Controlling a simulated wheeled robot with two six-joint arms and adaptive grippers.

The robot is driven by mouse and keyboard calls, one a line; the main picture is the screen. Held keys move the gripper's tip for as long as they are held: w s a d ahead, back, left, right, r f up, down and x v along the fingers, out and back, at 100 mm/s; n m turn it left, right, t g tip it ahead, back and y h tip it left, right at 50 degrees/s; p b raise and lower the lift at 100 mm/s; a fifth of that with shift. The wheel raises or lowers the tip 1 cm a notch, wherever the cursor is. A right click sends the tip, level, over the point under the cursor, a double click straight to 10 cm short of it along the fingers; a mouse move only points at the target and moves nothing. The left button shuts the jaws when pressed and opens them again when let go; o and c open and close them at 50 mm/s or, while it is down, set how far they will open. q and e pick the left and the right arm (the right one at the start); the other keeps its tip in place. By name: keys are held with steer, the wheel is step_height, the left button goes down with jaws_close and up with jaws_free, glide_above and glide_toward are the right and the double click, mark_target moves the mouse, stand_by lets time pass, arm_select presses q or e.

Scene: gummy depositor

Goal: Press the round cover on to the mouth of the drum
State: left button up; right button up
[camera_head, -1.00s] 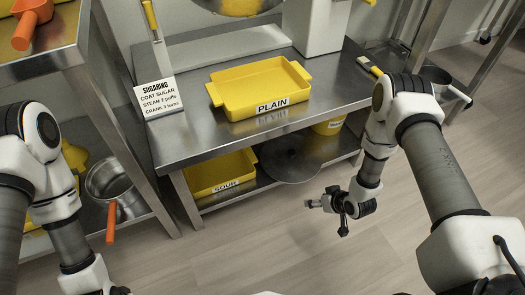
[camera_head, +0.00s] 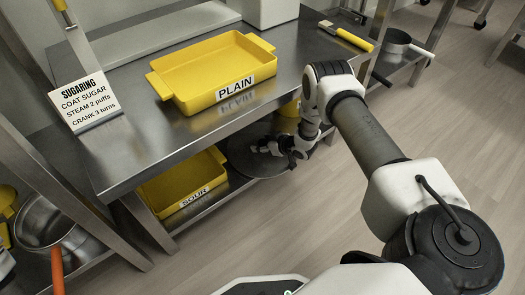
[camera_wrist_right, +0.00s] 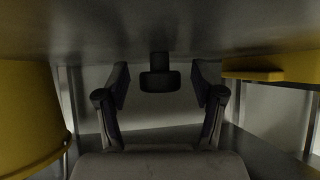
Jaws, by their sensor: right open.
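The round cover (camera_head: 240,152) is a dark grey disc lying on the lower shelf beneath the steel table. My right gripper (camera_head: 290,152) is over it and hides part of it. There the cover's black knob (camera_wrist_right: 160,80) stands between the two spread fingers of my right gripper (camera_wrist_right: 160,97), with gaps on both sides. The yellow drum (camera_head: 290,108) is mostly hidden under the tabletop; it fills the left of the right wrist view (camera_wrist_right: 28,110). Its mouth is not clearly visible. My left gripper is out of view.
The steel tabletop (camera_head: 150,150) overhangs the shelf close above my right gripper. A yellow SOUR tray (camera_head: 170,187) sits left of the cover. A yellow PLAIN tray (camera_head: 195,90) and a SUGARING sign (camera_head: 90,100) stand on top. Open floor lies in front.

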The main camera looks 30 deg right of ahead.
mark_target(263, 142)
jaws_close()
steer(key=shift+r, duration=0.1)
step_height(263, 142, up, 4)
steer(key=p, duration=0.3)
steer(key=s+a+p, duration=0.3)
steer(key=s, duration=0.4)
steer(key=s+a+p, duration=0.3)
steer(key=s, duration=0.5)
steer(key=shift+r, duration=0.45)
steer(key=c, duration=0.9)
jaws_free()
steer(key=shift+c, duration=0.2)
jaws_close()
